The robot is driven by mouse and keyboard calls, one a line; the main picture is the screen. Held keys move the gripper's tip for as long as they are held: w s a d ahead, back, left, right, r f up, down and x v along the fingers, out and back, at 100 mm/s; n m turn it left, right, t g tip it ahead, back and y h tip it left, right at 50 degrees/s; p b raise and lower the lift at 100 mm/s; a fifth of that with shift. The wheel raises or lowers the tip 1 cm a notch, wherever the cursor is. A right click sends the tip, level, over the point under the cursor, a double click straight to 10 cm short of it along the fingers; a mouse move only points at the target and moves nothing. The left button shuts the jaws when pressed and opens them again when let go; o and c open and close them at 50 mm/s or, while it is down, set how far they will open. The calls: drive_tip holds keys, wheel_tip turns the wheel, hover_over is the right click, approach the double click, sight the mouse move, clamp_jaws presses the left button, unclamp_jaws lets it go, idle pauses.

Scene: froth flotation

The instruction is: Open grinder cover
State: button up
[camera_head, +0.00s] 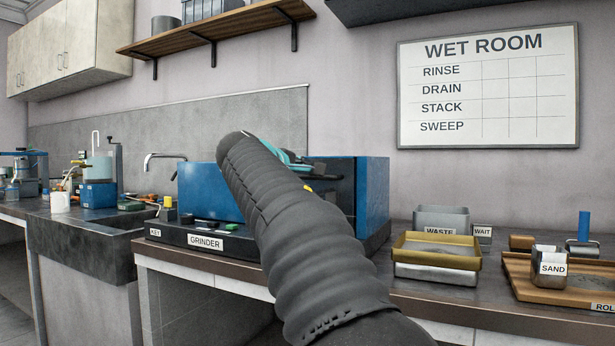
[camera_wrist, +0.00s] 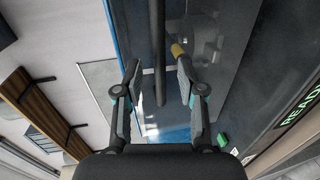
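The grinder (camera_head: 206,191) is a blue housing on a dark base labelled GRINDER, on the counter. My arm crosses in front of it and hides its middle. My gripper (camera_head: 287,157) is at the upper part of the grinder, mostly hidden behind my arm. In the wrist view my gripper (camera_wrist: 157,66) is open, with a dark bar (camera_wrist: 159,50), which looks like the cover's handle, between its fingers. Gaps show on both sides of the bar. A grey, see-through-looking panel (camera_wrist: 226,45), apparently the grinder cover, lies behind it. Whether the cover is open cannot be told.
A yellow-rimmed tray (camera_head: 437,246), a WASTE bin (camera_head: 440,216) and a SAND cup (camera_head: 549,262) stand right of the grinder. A sink (camera_head: 95,235) and blue equipment are to the left. A shelf (camera_head: 215,28) hangs above.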

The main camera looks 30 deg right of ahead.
sight(306, 176)
drive_tip(key=shift+x, duration=1.65)
clamp_jaws()
